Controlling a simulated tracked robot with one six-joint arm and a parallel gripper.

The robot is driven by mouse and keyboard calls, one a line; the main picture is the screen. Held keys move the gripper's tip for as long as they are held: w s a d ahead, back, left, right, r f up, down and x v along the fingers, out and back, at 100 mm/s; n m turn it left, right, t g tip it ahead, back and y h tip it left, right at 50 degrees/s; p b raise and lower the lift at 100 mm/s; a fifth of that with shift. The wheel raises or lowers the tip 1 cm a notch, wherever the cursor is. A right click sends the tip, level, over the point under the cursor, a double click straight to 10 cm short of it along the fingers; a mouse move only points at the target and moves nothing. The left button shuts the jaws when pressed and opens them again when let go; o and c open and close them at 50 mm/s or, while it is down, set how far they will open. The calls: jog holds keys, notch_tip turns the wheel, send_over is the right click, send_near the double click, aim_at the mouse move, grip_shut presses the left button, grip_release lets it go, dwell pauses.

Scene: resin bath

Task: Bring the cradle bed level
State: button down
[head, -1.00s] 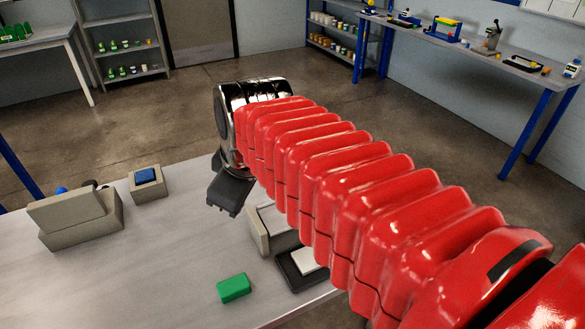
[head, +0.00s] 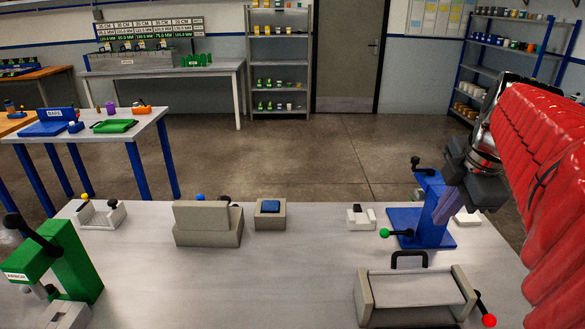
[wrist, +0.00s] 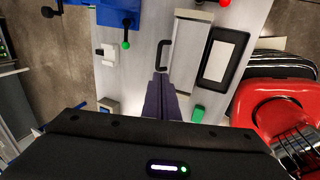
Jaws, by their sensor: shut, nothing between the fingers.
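The cradle stands at the front right of the bench in the head view. Its pale grey bed (head: 415,290) sits between two beige end plates, with a black loop handle (head: 409,259) at its far edge. A red-knobbed lever (head: 488,320) sticks out at its right end. I cannot tell exactly how far the bed is tilted. In the wrist view the bed (wrist: 186,65), the handle (wrist: 163,56) and the red knob (wrist: 225,3) show. My gripper (head: 442,217) is shut and empty, above the bench beyond the cradle; its fingers also show in the wrist view (wrist: 160,76).
A blue press (head: 432,212) with a green-knobbed lever (head: 385,233) stands close behind the cradle. A green press (head: 65,260) is at left. Beige blocks (head: 207,224) and a blue-topped block (head: 270,214) stand mid-bench. The wrist view shows a black-framed tray (wrist: 223,55) and green block (wrist: 198,114).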

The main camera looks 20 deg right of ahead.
dwell(0.4)
send_near(411, 254)
jog(key=x, duration=0.5)
dwell(0.4)
